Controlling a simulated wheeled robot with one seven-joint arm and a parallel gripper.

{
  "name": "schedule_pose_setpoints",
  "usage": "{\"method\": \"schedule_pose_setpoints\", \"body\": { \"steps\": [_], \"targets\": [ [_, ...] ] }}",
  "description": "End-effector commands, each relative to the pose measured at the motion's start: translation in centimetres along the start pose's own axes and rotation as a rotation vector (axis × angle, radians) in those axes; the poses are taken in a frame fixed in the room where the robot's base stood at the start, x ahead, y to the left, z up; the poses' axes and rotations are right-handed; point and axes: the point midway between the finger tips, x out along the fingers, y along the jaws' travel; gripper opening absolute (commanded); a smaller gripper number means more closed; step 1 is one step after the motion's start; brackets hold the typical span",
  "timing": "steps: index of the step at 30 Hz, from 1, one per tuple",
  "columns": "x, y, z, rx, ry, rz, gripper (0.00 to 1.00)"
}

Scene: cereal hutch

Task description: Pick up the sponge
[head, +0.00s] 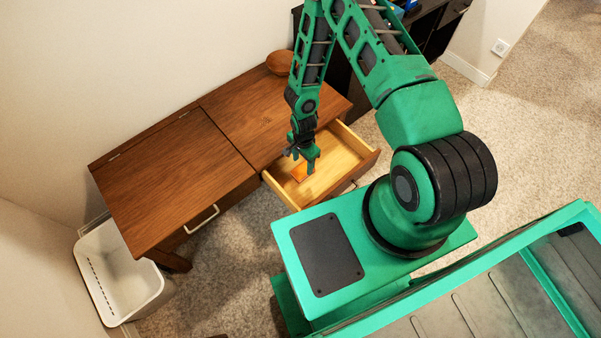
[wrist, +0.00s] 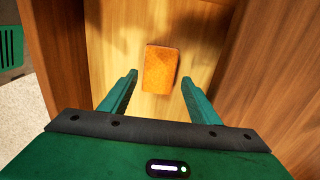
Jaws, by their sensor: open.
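An orange sponge (wrist: 161,68) lies flat on the light wooden bottom of an open drawer. In the head view the sponge (head: 300,173) shows only in part beside my gripper (head: 302,163), which hangs over the drawer (head: 342,163). In the wrist view my gripper (wrist: 157,95) is open and empty. Its two green fingers are apart, and the sponge is beyond the fingertips, between their lines. The fingers do not appear to touch it.
The drawer belongs to a brown wooden hutch (head: 180,170) with a closed lid section at left. A brown bowl (head: 280,62) stands at its back. A white bin (head: 118,275) stands on the floor at left. Drawer walls rise close around my gripper.

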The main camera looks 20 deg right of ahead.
Motion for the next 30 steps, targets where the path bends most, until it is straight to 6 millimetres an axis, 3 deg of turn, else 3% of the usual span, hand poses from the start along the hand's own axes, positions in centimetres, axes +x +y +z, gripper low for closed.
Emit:
{"method": "schedule_pose_setpoints", "body": {
  "steps": [12, 21, 25, 30],
  "targets": [
    [4.7, 0.3, 0.1, 0.001, 0.000, 0.001, 0.56],
    [5.0, 0.3, 0.1, 0.000, 0.000, 0.000, 0.56],
    [5.0, 0.3, 0.1, 0.000, 0.000, 0.000, 0.25],
    [4.9, 0.3, 0.1, 0.000, 0.000, 0.001, 0.22]
  ]
}}
